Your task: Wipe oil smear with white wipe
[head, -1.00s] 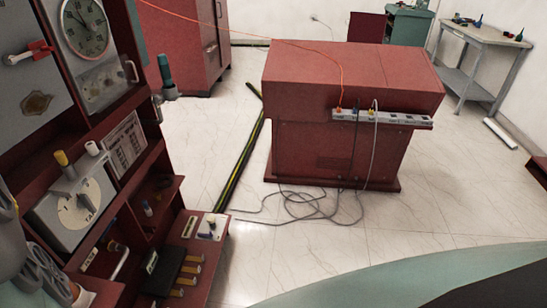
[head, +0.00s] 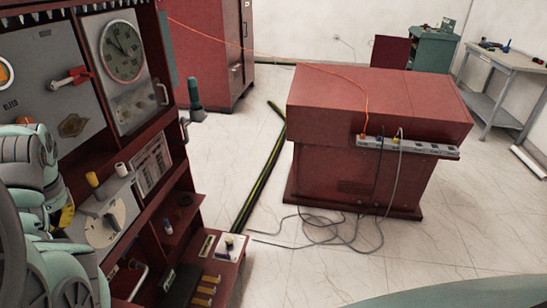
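Pale green and grey parts of my own arm fill the lower left, in front of the red control cabinet (head: 178,115). My gripper's fingertips cannot be made out there, so I cannot tell what it holds. The cabinet carries a round dial gauge (head: 123,50), a red-handled switch (head: 70,78), a grey panel with a rotary dial (head: 103,228) and yellow and white knobs. A white box with a knob (head: 229,247) sits on its lower ledge.
A red desk (head: 375,110) with a power strip (head: 410,146) stands centre right, cables (head: 335,232) looping on the floor. A black and yellow floor strip (head: 262,180) runs between. A grey table (head: 500,70) stands back right. Open tiled floor lies in front of the desk.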

